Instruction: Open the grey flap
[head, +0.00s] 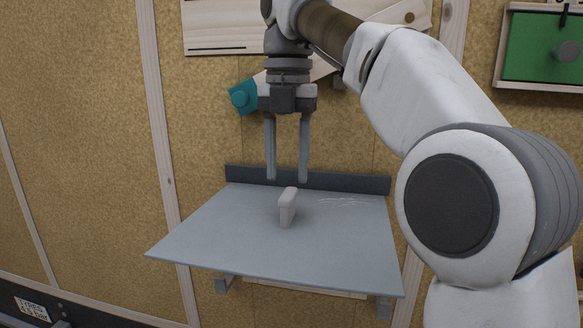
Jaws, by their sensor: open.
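The grey flap (225,235) is a flat panel that juts out from the wall in the lower middle of the head view. A small light-grey handle (287,208) stands up near its middle. My gripper (287,180) points down with its two fingers apart and nothing between them. In the picture its fingertips are just above the handle's top, and the gap in depth is hard to judge. The fingers do not appear to touch the handle.
A dark grey strip (345,182) runs along the flap's back edge. A teal knob (240,97) on a wooden piece is behind my gripper. A green panel with a knob (541,48) is at upper right.

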